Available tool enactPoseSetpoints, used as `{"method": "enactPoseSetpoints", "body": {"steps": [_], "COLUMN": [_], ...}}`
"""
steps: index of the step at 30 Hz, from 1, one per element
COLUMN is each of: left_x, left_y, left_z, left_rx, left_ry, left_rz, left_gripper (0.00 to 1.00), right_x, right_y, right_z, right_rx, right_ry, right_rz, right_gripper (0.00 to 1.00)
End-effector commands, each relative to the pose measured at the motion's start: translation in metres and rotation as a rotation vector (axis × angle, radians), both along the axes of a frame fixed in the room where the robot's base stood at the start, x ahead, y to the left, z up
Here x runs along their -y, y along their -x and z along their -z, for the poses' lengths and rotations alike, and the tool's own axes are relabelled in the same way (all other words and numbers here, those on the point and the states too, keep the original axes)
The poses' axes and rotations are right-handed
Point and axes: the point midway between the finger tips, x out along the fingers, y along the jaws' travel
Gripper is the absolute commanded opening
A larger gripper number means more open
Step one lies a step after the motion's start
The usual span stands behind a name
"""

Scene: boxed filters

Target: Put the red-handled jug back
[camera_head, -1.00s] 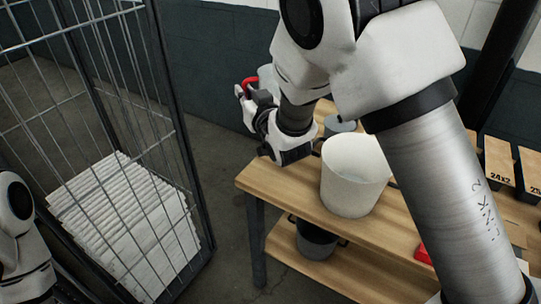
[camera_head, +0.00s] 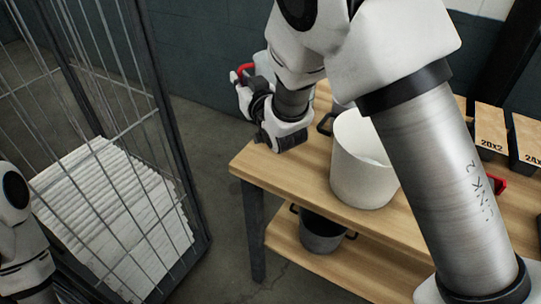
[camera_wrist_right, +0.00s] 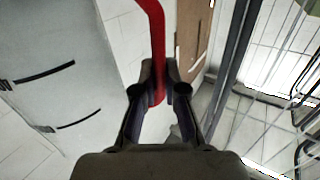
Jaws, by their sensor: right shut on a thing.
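My right gripper (camera_head: 247,88) is shut on the red handle (camera_head: 243,71) of the jug, out past the far left of the wooden table (camera_head: 250,167). In the right wrist view the red handle (camera_wrist_right: 157,45) runs down between the two fingertips (camera_wrist_right: 163,90). The pale jug body (camera_wrist_right: 60,75) with black marks fills the left of that view. In the head view my right arm hides most of the jug. My left gripper is out of view; only part of my left arm shows at the lower left.
A white bucket (camera_head: 362,165) stands on the tabletop near my right arm. A dark pot (camera_head: 320,234) sits on the lower shelf. A wire cage (camera_head: 172,150) with stacked white filters (camera_head: 120,220) stands at left. Labelled boxes (camera_head: 490,130) are at right. Bare floor lies between cage and table.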

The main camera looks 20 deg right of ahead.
Motion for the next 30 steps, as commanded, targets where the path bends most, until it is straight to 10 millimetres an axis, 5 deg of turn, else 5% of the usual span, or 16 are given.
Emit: {"method": "enactPoseSetpoints", "body": {"steps": [15,27,30], "left_x": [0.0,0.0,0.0], "left_y": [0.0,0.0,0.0], "left_z": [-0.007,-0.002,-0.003], "left_rx": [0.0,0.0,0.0], "left_ry": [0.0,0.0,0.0], "left_rz": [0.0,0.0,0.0], "left_gripper": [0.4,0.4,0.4], "right_x": [0.0,0.0,0.0], "right_y": [0.0,0.0,0.0], "right_z": [0.094,0.106,0.104], "right_rx": [-0.003,0.001,0.0], "right_ry": [-0.001,0.0,0.0], "right_rz": [0.0,0.0,0.0], "right_gripper": [0.0,0.0,0.35]}}
